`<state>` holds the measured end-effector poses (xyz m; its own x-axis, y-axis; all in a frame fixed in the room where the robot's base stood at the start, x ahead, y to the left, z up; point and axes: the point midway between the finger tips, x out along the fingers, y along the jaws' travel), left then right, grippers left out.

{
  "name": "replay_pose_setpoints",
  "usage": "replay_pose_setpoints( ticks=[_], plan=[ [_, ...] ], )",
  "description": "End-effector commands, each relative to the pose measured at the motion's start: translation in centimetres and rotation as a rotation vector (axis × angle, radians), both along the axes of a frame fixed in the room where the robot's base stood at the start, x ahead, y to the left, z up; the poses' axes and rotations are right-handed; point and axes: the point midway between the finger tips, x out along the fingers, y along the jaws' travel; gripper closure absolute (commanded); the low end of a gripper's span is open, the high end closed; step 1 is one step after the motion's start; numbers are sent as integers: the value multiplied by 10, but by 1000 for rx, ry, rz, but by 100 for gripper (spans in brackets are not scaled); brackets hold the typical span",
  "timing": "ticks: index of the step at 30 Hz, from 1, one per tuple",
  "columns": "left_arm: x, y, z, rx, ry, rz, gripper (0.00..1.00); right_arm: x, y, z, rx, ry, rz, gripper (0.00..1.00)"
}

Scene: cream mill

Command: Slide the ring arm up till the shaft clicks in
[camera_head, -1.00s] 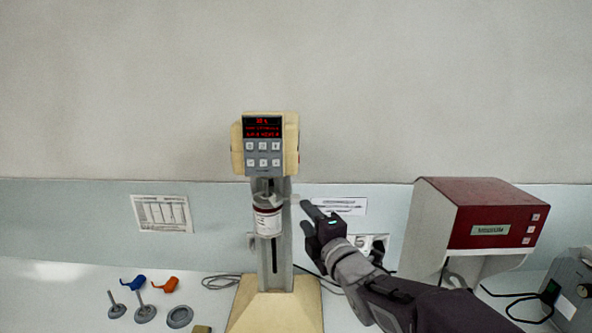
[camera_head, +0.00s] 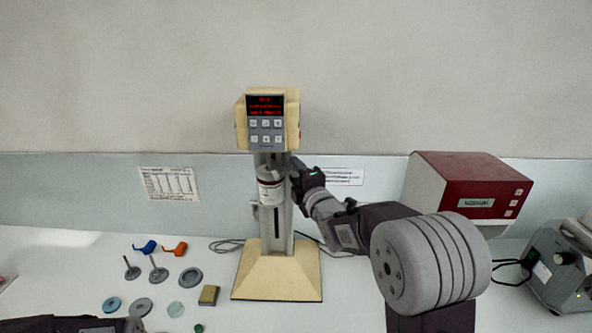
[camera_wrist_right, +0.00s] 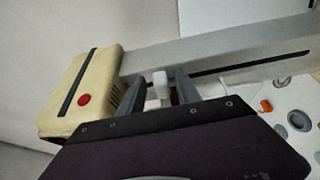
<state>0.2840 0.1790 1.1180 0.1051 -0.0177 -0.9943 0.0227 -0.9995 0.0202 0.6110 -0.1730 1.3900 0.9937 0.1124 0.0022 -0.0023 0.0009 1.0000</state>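The cream mill stand (camera_head: 310,272) has a yellowish head (camera_head: 292,115) with a lit red display. A clear jar with a white and red label (camera_head: 270,190) hangs upright in front of the grey column, just under the head. My right gripper (camera_head: 297,170) is at the column's right side, by the top of the jar. In the right wrist view my right gripper (camera_wrist_right: 160,90) has its two fingers apart, one on each side of a small pale block (camera_wrist_right: 161,82). I cannot tell whether they touch it. The ring arm and shaft are not clearly seen.
Small stirrers (camera_head: 158,273), discs (camera_head: 191,275), blue and orange hooks (camera_head: 174,249) and a yellowish block (camera_head: 209,295) lie left of the stand. A red and white device (camera_head: 470,185) and a grey device (camera_head: 560,265) stand at the right. Cables run behind the stand.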

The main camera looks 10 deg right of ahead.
Motion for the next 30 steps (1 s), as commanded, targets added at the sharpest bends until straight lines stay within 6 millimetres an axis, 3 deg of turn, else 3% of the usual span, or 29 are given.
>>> replay_pose_setpoints(
  ticks=[2,6,30],
  plan=[
    [0,0,0,0,0,0,100,0,0,0,0,0,0,60],
    [0,0,0,0,0,0,100,0,0,0,0,0,0,99],
    [0,0,0,0,0,0,100,0,0,1,0,-1,0,100]
  ],
)
